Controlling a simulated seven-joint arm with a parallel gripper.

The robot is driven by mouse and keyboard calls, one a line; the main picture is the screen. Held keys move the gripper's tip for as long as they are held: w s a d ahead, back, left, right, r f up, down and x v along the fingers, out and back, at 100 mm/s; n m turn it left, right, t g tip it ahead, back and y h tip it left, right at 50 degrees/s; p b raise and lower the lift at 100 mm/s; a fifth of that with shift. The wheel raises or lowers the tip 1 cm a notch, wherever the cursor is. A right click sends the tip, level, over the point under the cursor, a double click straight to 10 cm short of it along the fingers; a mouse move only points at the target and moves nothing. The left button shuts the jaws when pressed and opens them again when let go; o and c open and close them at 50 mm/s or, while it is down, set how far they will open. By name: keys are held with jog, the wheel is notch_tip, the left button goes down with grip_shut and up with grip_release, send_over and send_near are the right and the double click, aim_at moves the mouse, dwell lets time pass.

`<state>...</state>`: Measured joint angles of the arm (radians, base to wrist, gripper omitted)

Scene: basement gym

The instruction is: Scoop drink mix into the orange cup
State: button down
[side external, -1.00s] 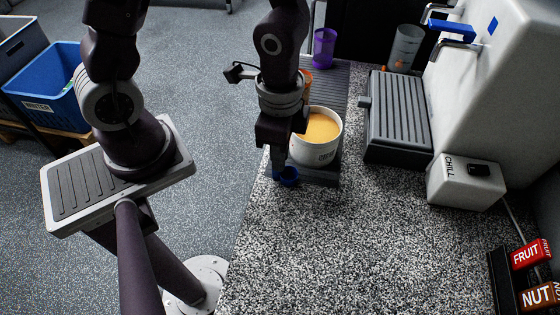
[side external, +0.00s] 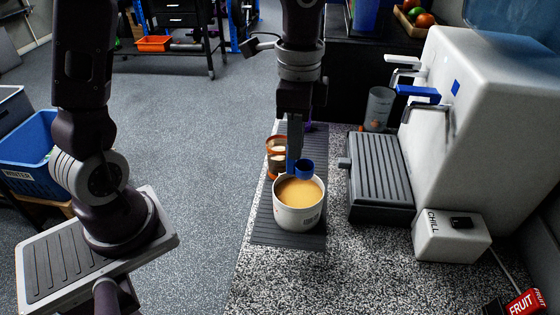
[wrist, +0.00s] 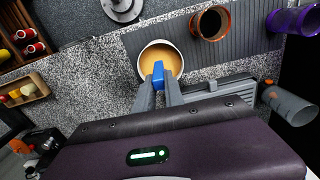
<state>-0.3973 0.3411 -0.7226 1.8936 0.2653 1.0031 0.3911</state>
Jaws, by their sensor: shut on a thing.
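My gripper (side external: 295,150) points down and is shut on the handle of a blue scoop (side external: 304,169). The scoop's round bowl shows at the far rim of a white tub (side external: 298,221) of tan-orange drink mix (side external: 299,192); I cannot tell whether it touches the powder. In the wrist view the blue scoop handle (wrist: 158,75) sits between my fingertips (wrist: 158,92), over the tub's opening (wrist: 160,60).
A grey ribbed mat (side external: 275,237) lies under the tub and cup. A purple cup (wrist: 295,18) stands past the orange cup. A grey tumbler (side external: 379,108) stands by the dispenser (side external: 490,110) and its drip tray (side external: 378,175).

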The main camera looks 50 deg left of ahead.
aim_at(294, 173)
notch_tip(294, 173, down, 9)
jog(key=shift+f, duration=0.1)
dwell(0.4)
dwell(0.8)
jog(key=shift+r, duration=4.6)
jog(key=w+a+r+n, duration=0.2)
jog(key=w+a+n, duration=0.1)
jog(key=a+n, duration=0.9)
jog(key=a+f+t+h, duration=0.2)
jog(key=a+f+h, duration=0.5)
jog(key=h, duration=0.8)
jog(key=shift+s+f+t+h, duration=0.3)
jog(key=shift+s+f+t, duration=0.1)
jog(key=shift+s+f, duration=0.05)
